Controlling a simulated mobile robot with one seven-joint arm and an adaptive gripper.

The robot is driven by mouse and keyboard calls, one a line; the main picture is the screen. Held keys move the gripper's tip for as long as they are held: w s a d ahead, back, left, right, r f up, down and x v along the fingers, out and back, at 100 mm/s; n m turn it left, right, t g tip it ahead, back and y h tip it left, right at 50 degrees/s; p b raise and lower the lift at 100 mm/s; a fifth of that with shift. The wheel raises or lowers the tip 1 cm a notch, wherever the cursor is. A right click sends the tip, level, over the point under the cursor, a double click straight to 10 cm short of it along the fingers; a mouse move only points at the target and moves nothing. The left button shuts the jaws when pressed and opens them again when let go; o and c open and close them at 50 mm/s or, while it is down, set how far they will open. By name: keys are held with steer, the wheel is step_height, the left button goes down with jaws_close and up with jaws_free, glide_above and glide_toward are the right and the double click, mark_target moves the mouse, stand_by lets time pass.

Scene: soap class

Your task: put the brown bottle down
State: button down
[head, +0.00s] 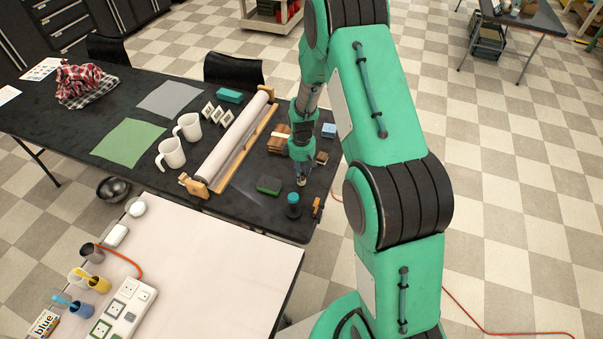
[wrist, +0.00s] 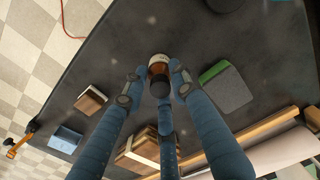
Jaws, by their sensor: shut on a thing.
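The brown bottle (wrist: 159,71) has a pale label band and sits between my gripper's fingers in the wrist view. My gripper (wrist: 157,82) is shut on it, with fingers on both sides and a third finger below. In the head view my gripper (head: 301,168) points down over the right end of the dark table (head: 240,215). A small part of the bottle (head: 301,181) shows under the fingertips there; the rest is hidden by them. I cannot tell whether its base touches the table.
A green-and-grey block (head: 268,185) and a dark teal-topped container (head: 293,207) stand close to my gripper. A wooden stack (head: 279,141), a brown block (head: 321,158), a blue box (head: 328,130) and an orange tool (head: 316,207) lie nearby. Some bare tabletop lies between them.

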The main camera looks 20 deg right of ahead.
steer(key=shift+f, duration=0.1)
steer(key=c, duration=1.4)
jaws_free()
step_height(320, 180, up, 12)
steer(key=shift+r+p, duration=0.15)
steer(key=shift+p, duration=0.65)
steer(key=shift+r, duration=0.1)
